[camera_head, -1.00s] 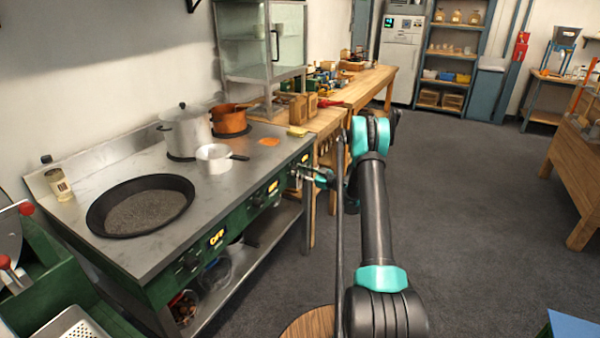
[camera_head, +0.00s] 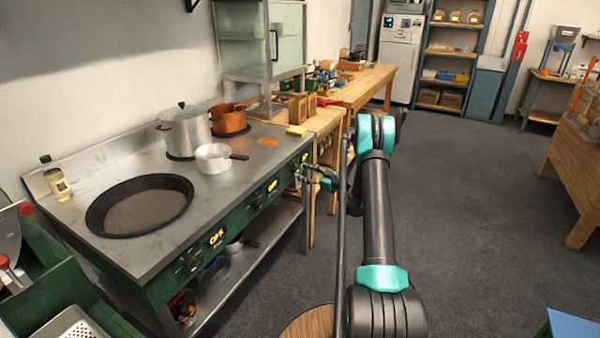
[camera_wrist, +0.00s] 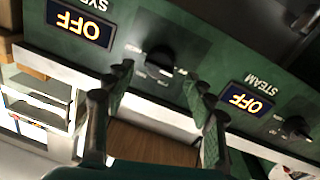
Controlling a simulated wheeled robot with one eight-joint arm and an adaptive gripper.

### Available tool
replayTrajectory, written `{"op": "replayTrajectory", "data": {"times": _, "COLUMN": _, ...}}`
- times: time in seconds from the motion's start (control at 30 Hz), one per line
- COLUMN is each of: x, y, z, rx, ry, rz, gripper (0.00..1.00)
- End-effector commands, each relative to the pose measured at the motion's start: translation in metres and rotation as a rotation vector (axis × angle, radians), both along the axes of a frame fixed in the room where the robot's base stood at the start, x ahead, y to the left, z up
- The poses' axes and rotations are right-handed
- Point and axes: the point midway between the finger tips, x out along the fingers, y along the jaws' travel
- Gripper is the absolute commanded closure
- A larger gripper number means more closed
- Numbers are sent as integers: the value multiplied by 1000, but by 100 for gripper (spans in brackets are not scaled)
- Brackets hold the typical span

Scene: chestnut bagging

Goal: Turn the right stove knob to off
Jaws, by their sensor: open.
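The green stove front (camera_head: 150,291) carries several black knobs and lit displays. In the wrist view, which is upside down, a dark knob (camera_wrist: 160,60) sits between the two spread fingertips of my gripper (camera_wrist: 160,79), with a finger on each side and gaps visible. Contact cannot be told. The display (camera_wrist: 80,24) beside it, under a partly cut-off label starting "SY", reads OFF. The STEAM display (camera_wrist: 246,102) also reads OFF, with another knob (camera_wrist: 298,127) beside it. In the head view my gripper (camera_head: 312,178) is at the stove's right end and largely hides that knob.
A large black pan (camera_head: 140,206), a steel pot (camera_head: 185,130), a white saucepan (camera_head: 213,157) and a copper pot (camera_head: 229,118) stand on the stove top. A wooden workbench (camera_head: 362,90) extends beyond it. The floor (camera_head: 470,200) to the right is clear.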

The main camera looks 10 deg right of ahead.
Motion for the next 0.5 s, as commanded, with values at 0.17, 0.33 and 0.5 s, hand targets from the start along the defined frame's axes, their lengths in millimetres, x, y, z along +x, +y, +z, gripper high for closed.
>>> {"op": "replayTrajectory", "data": {"times": 0.17, "x": -24, "y": -31, "z": 0, "rx": 0, "ry": 0, "rz": -3, "gripper": 45}}
{"op": "replayTrajectory", "data": {"times": 0.33, "x": -44, "y": -54, "z": 0, "rx": 0, "ry": 0, "rz": -3, "gripper": 45}}
{"op": "replayTrajectory", "data": {"times": 0.5, "x": -56, "y": -68, "z": 0, "rx": -1, "ry": 0, "rz": -1, "gripper": 45}}
